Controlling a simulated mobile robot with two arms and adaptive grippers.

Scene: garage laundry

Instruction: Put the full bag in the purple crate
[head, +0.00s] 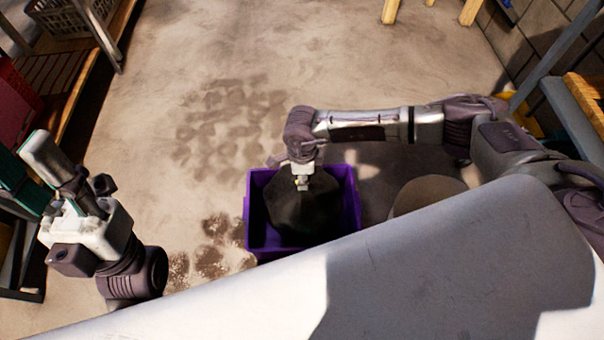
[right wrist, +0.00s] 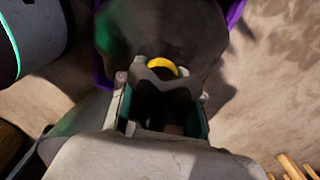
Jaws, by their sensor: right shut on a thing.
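The purple crate (head: 252,222) stands on the floor in the middle of the head view. The full bag (head: 305,210), dark and bulky, hangs or rests inside the crate's outline; I cannot tell whether it touches the bottom. My right gripper (head: 302,182) is over the crate, shut on the top of the bag. In the right wrist view the dark bag (right wrist: 160,30) with a yellow ring (right wrist: 162,66) is at the fingers (right wrist: 162,92), and a strip of the purple crate (right wrist: 236,12) shows behind it. My left gripper (head: 65,180) is at the left, away from the crate, pointing up.
A shelf with a light basket (head: 68,18) stands at the upper left. A round tan object (head: 428,192) is right of the crate. Wooden legs (head: 470,10) show at the upper right. The concrete floor (head: 330,60) beyond the crate is clear, with damp patches left of it.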

